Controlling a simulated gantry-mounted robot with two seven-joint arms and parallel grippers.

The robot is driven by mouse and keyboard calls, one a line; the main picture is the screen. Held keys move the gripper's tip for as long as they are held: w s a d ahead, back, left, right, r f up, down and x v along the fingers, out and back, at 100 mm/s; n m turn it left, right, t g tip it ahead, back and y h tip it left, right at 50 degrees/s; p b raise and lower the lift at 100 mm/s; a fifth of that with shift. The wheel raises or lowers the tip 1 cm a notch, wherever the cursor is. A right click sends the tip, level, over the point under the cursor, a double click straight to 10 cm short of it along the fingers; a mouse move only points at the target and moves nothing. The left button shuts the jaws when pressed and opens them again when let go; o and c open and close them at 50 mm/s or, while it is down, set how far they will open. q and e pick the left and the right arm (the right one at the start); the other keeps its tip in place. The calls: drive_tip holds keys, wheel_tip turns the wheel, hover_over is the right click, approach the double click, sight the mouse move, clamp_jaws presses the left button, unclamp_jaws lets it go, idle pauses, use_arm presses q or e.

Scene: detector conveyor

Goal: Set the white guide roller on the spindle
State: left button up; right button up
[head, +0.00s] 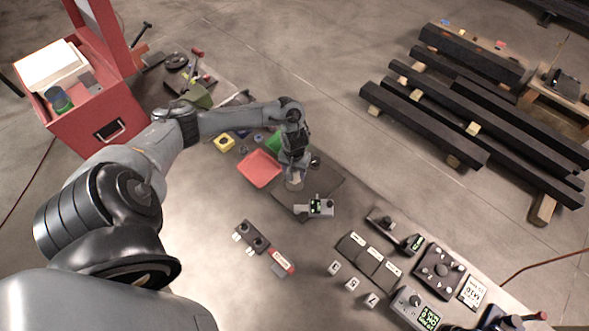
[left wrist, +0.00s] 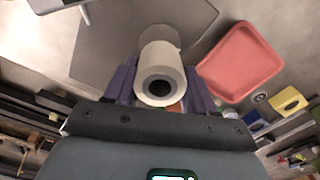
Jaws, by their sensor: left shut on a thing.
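The white guide roller (left wrist: 165,62) is between the purple fingers of my left gripper (left wrist: 162,88) in the left wrist view. Its end with a dark round bore faces the camera. In the head view my left gripper (head: 293,178) points down over the dark mat (head: 328,183), and the pale roller (head: 294,185) shows small at its tip. A pale round shape shows just beyond the roller in the left wrist view; I cannot tell what it is. I cannot make out the spindle; it may be hidden by the roller or gripper. My right gripper is not in view.
A pink tray (head: 259,168) lies just left of the gripper. Yellow (head: 224,142) and green (head: 275,143) items lie behind. Black blocks (head: 368,260) and instruments fill the table's right part.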

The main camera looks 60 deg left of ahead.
use_arm(q)
drive_tip(key=shift+f, duration=0.35)
idle(0.6)
drive_tip(key=shift+f, duration=0.2)
idle(0.5)
drive_tip(key=shift+f+p, duration=0.3)
drive_tip(key=shift+f, duration=0.2)
drive_tip(key=shift+f, duration=0.25)
idle(0.5)
drive_tip(key=shift+f, duration=0.3)
drive_tip(key=shift+f, duration=0.1)
idle(0.5)
drive_tip(key=shift+f, duration=0.4)
